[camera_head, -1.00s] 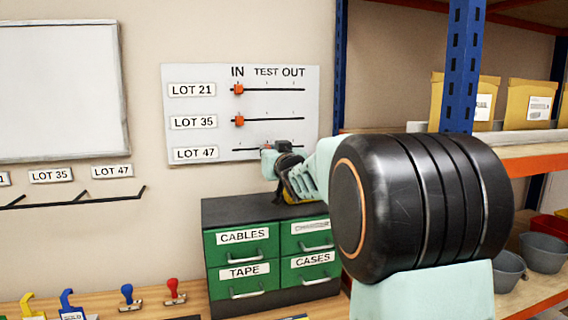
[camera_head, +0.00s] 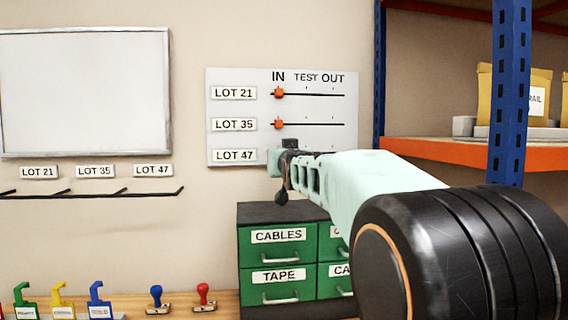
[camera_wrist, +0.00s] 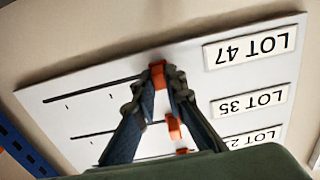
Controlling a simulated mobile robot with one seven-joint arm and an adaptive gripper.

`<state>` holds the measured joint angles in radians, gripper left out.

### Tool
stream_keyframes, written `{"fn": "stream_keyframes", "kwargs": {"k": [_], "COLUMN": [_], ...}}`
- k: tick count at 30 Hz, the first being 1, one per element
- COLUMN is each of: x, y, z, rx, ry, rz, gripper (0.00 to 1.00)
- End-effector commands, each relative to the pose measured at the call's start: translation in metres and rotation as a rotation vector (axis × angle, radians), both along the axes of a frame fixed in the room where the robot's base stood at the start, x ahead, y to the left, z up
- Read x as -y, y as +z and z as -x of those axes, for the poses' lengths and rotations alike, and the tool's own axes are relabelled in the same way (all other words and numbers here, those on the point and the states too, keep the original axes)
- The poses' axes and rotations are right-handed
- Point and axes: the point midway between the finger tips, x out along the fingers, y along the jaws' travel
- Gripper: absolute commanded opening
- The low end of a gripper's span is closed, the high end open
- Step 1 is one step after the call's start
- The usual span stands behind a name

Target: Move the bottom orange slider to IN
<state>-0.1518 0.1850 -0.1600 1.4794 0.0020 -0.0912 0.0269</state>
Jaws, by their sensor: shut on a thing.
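The white panel (camera_head: 220,112) has LOT 21, LOT 35 and LOT 47 rows, with IN at the left and TEST and OUT to the right. The top orange slider (camera_head: 279,93) and middle orange slider (camera_head: 278,125) stand under IN. My gripper (camera_head: 275,161) is at the LOT 47 row, under IN, and hides the bottom slider in the head view. In the wrist view, which is upside down, my gripper's fingers (camera_wrist: 157,88) are shut on the bottom orange slider (camera_wrist: 157,68), at the label end of its track.
A green drawer cabinet (camera_head: 279,255) stands below the panel. Stamps, such as the red stamp (camera_head: 203,294), and coloured hooks stand on the bench. A blue shelf post (camera_head: 510,90) and orange-edged shelf (camera_head: 440,153) are at the right. A whiteboard (camera_head: 85,92) hangs at the left.

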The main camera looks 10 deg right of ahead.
Motion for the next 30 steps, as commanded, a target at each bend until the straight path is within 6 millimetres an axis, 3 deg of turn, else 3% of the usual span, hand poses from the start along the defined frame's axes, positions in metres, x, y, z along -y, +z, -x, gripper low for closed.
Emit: {"fn": "stream_keyframes", "kwargs": {"k": [13, 14, 18, 30], "x": [-0.0054, -0.0055, -0.0053, -0.0038], "y": [0.0002, 0.0002, 0.0003, 0.0015], "z": [0.0000, 0.0000, 0.0000, 0.0067], "rx": [-0.001, 0.000, 0.000, 0.002], "ry": [0.006, 0.006, 0.006, 0.004], "rz": [-0.001, -0.001, -0.001, -0.001], "gripper": [0.00, 0.14, 0.29, 0.29]}}
